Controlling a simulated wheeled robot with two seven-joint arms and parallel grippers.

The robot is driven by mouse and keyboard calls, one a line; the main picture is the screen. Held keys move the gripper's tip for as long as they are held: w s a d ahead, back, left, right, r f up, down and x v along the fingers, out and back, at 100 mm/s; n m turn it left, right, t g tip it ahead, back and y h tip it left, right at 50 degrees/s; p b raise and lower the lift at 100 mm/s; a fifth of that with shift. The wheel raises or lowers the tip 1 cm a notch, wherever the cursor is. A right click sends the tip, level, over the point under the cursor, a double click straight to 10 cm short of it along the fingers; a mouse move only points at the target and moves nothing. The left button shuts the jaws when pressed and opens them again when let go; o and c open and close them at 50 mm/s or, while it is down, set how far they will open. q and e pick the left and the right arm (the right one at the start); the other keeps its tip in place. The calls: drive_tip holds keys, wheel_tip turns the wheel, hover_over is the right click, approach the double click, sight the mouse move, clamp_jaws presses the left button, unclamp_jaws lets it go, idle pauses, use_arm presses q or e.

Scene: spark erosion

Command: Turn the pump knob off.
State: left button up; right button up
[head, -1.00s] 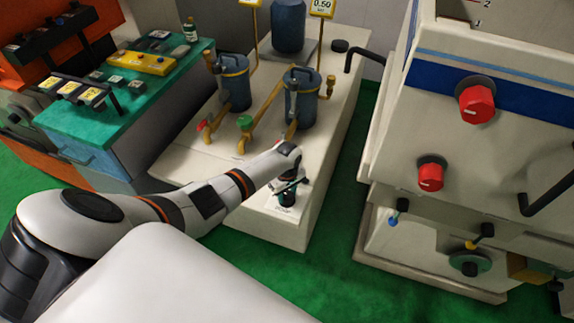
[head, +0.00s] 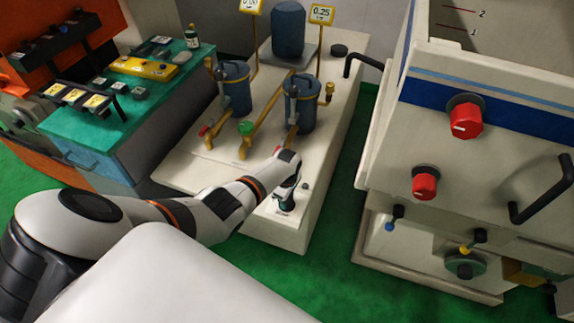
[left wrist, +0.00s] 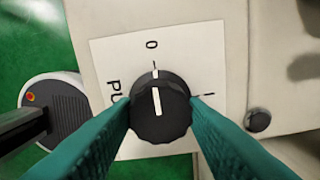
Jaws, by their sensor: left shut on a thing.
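The pump knob (left wrist: 160,108) is black and round, with a white pointer line, on a white label plate (left wrist: 122,56) in the left wrist view. The pointer lines up with the tick below the "0"; another mark, "I", is to the right. My left gripper (left wrist: 160,105) has its two green fingers on either side of the knob, shut on it. In the head view, my left gripper (head: 286,200) is at the near end of the cream pump bench (head: 325,150) and largely hides the knob. My right gripper is not in view.
A small dark button (left wrist: 258,120) sits right of the knob. Blue filter canisters (head: 300,112) with yellow pipes and a green-handled valve (head: 245,127) stand behind my gripper. A yellow gauge (head: 322,14) reads 0.25. A machine with red knobs (head: 466,118) stands right.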

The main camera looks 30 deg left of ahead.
use_arm(q)
drive_tip(key=o, duration=1)
drive_tip(key=shift+c, duration=0.2)
wheel_tip(320, 180, up, 6)
drive_tip(key=shift+r+p, duration=0.15)
drive_tip(key=shift+p, duration=1.05)
wheel_tip(320, 180, up, 6)
drive_tip(key=shift+f, duration=0.15)
